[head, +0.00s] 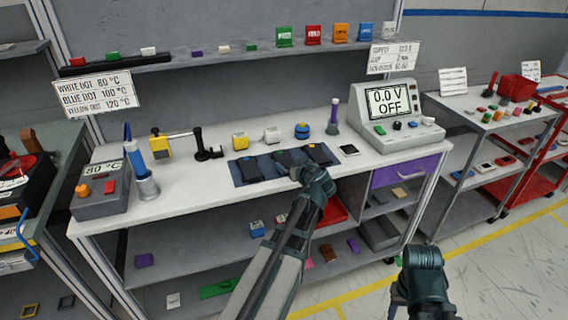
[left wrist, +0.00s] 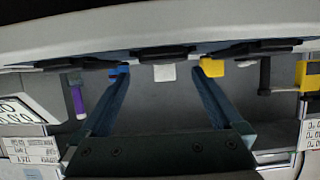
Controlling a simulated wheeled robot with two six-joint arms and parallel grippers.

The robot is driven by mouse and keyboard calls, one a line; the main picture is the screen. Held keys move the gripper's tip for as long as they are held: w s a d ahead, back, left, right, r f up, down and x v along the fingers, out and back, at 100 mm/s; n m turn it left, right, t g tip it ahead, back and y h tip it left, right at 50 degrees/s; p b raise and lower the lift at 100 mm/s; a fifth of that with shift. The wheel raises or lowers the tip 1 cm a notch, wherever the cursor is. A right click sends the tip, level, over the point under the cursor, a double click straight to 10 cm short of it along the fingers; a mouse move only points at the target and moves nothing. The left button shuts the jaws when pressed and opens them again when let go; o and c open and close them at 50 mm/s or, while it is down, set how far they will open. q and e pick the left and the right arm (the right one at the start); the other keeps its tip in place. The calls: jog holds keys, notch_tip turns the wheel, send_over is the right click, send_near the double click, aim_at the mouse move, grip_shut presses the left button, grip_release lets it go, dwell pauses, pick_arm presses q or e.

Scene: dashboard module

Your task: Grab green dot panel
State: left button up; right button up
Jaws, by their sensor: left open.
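Three dark panels lie on a blue mat (head: 238,178) on the white workbench: a left one (head: 250,168), a middle one (head: 286,159) and a right one (head: 318,154). I see no green dot on any of them. My left gripper (head: 297,172) is at the front of the mat, near the middle panel, and hides part of it. In the left wrist view its two open fingers (left wrist: 165,72) point toward the middle panel (left wrist: 163,54), with nothing held between them. My right gripper (head: 425,262) is low at the right, off the bench; its fingers cannot be made out.
Small yellow, white and blue items stand behind the mat. A meter reading 0.0 V OFF (head: 393,110) stands at the right and an 80 °C unit (head: 100,188) at the left.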

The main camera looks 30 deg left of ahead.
aim_at(284, 158)
pick_arm(q)
jog(key=b+x, duration=0.2)
jog(key=x, duration=0.3)
jog(key=shift+s+a, duration=0.1)
jog(key=shift+a, duration=0.2)
jog(key=shift+s, duration=0.1)
jog(key=shift+c, duration=0.2)
jog(key=c, duration=1.3)
jog(key=shift+c, duration=0.2)
jog(key=shift+r, duration=0.1)
